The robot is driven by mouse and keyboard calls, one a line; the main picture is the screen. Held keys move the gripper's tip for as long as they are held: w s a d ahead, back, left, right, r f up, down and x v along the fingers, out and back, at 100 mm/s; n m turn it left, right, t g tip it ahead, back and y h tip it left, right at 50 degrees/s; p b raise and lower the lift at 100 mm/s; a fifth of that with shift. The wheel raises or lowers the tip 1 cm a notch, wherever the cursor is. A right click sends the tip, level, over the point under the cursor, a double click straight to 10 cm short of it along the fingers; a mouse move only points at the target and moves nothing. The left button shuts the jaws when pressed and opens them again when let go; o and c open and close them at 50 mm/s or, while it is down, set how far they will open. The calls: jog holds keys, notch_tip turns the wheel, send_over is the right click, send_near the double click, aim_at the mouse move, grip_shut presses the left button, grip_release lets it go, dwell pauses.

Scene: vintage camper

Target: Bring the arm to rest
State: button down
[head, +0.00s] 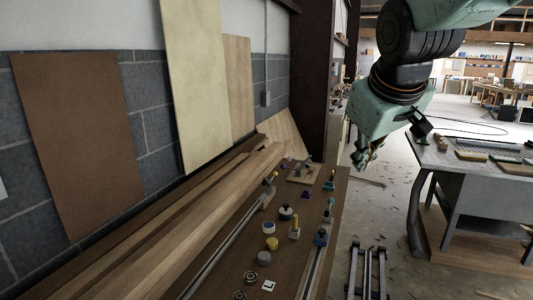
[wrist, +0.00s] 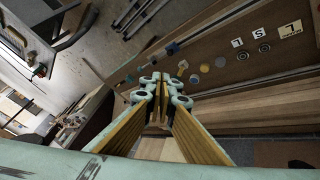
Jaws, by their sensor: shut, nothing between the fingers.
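My gripper (head: 364,158) hangs in the upper right of the head view at the end of my pale green arm, pointing down. It is in the air to the right of the narrow brown bench. In the wrist view my gripper (wrist: 160,82) is shut, its fingertips close together with nothing seen between them. The bench surface (wrist: 215,60) lies beyond the fingertips there. Nothing touches the gripper in either view.
The brown bench (head: 338,192) carries several small knobs, discs and metal rails. Long wooden boards (head: 190,205) lie left of it, and panels (head: 80,140) lean on the wall. A grey metal table (head: 463,181) stands right. Floor (head: 390,215) shows between bench and table.

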jog(key=s+f+m+g, duration=0.1)
jog(key=s+f, duration=0.3)
jog(key=s, duration=1.3)
jog(key=s+a+f+m+g, duration=0.1)
jog(key=s+f+m+g, duration=0.1)
jog(key=s, duration=1.5)
jog(key=shift+s+a+f+m+y, duration=0.25)
jog(key=shift+s+f+m+y, duration=0.15)
jog(key=shift+f+m, duration=0.55)
jog(key=shift+a, duration=0.15)
